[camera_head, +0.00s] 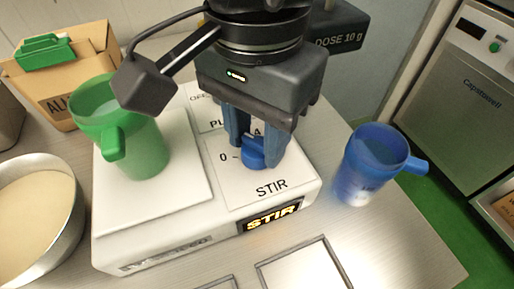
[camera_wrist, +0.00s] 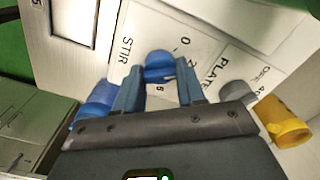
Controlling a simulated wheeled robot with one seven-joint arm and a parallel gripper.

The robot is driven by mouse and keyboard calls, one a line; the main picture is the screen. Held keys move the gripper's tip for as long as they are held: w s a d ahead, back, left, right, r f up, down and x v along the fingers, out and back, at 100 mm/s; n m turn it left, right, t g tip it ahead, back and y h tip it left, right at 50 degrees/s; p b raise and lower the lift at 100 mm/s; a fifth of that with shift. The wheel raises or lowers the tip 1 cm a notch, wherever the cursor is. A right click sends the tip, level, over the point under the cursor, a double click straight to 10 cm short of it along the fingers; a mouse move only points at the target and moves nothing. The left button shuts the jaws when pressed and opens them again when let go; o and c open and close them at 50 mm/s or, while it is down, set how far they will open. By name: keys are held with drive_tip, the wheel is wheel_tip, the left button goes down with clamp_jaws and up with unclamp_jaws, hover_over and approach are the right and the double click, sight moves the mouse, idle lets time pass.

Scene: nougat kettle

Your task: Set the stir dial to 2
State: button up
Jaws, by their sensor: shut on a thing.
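The blue stir dial (camera_head: 258,153) sits on the sloped white control panel above the word STIR, with a 0 mark to its left and a 4 above it. My gripper (camera_head: 252,150) comes down from above with its two blue-grey fingers on either side of the dial, shut on it. In the wrist view the dial (camera_wrist: 159,66) shows between the fingertips (camera_wrist: 158,75), near the printed 0, 2 and 5. The dial's pointer setting cannot be read clearly, as the fingers cover part of it. A lit STIR sign (camera_head: 271,216) glows on the unit's front.
A green jug (camera_head: 140,145) stands on the white plate of the unit (camera_head: 180,190). A blue jug (camera_head: 368,170) stands close to the right. A metal bowl (camera_head: 75,225) is at the left. A cardboard box (camera_head: 85,75) is behind. A yellow cup (camera_wrist: 283,122) shows in the wrist view.

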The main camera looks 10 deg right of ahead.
sight(256, 141)
drive_tip(key=shift+m+b, duration=0.9)
drive_tip(key=shift+b, duration=0.15)
drive_tip(key=o, duration=1.1)
drive_tip(key=shift+c, duration=0.2)
wheel_tip(256, 141, up, 8)
drive_tip(key=shift+f, duration=0.1)
